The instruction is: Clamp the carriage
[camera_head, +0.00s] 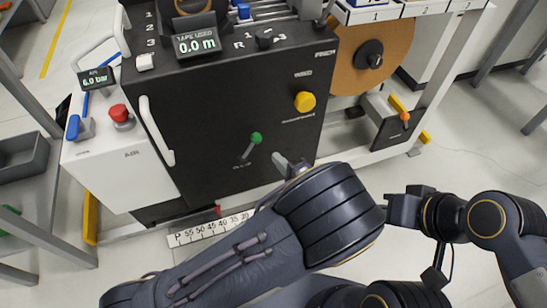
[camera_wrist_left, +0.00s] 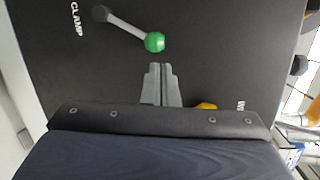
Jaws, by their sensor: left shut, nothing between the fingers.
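The clamp lever is a short grey arm with a green ball knob (camera_head: 256,138) on the black front panel. In the left wrist view the green knob (camera_wrist_left: 155,42) is just beyond my fingertips, and the lever runs up-left to a dark pivot beside the word CLAMP. My left gripper (camera_head: 280,160) is shut and empty, to the lower right of the knob in the head view. Its closed fingers (camera_wrist_left: 160,70) point at the knob, with a small gap visible. My right gripper (camera_head: 393,210) is at the right, away from the panel; its fingers are unclear. I cannot identify the carriage.
A yellow knob (camera_head: 305,101) is up-right of the lever. A white handle (camera_head: 157,130) stands out on the panel's left. A red button (camera_head: 121,115) and blue valve (camera_head: 75,127) sit on the white cabinet. A white scale (camera_head: 205,230) runs below, partly behind my left arm.

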